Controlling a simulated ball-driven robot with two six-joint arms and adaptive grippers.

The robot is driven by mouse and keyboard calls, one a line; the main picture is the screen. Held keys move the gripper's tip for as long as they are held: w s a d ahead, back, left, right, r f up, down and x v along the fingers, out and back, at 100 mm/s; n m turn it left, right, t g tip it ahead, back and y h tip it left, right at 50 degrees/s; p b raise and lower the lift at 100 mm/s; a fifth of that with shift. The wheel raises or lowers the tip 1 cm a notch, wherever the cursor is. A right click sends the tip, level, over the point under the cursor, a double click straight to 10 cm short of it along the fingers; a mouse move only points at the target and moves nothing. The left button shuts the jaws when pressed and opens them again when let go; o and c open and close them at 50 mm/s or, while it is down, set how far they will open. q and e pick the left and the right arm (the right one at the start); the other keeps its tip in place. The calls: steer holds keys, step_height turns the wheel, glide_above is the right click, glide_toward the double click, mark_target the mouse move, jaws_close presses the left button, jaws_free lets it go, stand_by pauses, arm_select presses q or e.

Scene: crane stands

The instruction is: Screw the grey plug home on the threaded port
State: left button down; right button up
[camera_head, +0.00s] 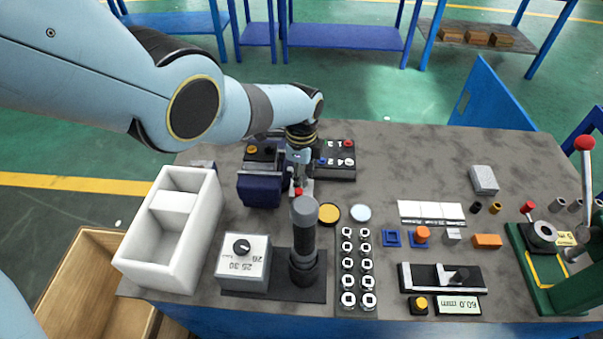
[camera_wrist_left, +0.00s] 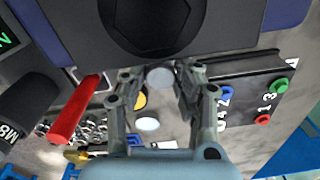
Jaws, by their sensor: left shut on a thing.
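My left gripper (camera_head: 298,178) reaches down over the back left part of the bench, close to a navy block. In the left wrist view the two fingers of the gripper (camera_wrist_left: 159,78) are closed about a grey round piece (camera_wrist_left: 160,77), which looks like the grey plug. In the head view I cannot make out the plug at the fingertips. A dark block with a round recess (camera_wrist_left: 150,15) fills the top of the left wrist view, close to the fingertips. I cannot tell which part is the threaded port, or whether the plug touches it. My right gripper is not in view.
A black box with coloured knobs (camera_head: 335,158) stands right of the gripper, and the navy block (camera_head: 258,190) left of it. A dark upright cylinder (camera_head: 304,240) stands in front. A white bin (camera_head: 130,255) is at left. The bench's back right is mostly clear.

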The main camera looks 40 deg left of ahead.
arm_select(q)
steer(key=m, duration=0.2)
steer(key=shift+m, duration=0.4)
steer(key=m, duration=0.2)
steer(key=shift+m, duration=0.3)
steer(key=m, duration=0.2)
steer(key=shift+m, duration=0.3)
steer(key=m, duration=0.2)
steer(key=shift+m, duration=0.4)
steer(key=c, duration=0.9)
jaws_free()
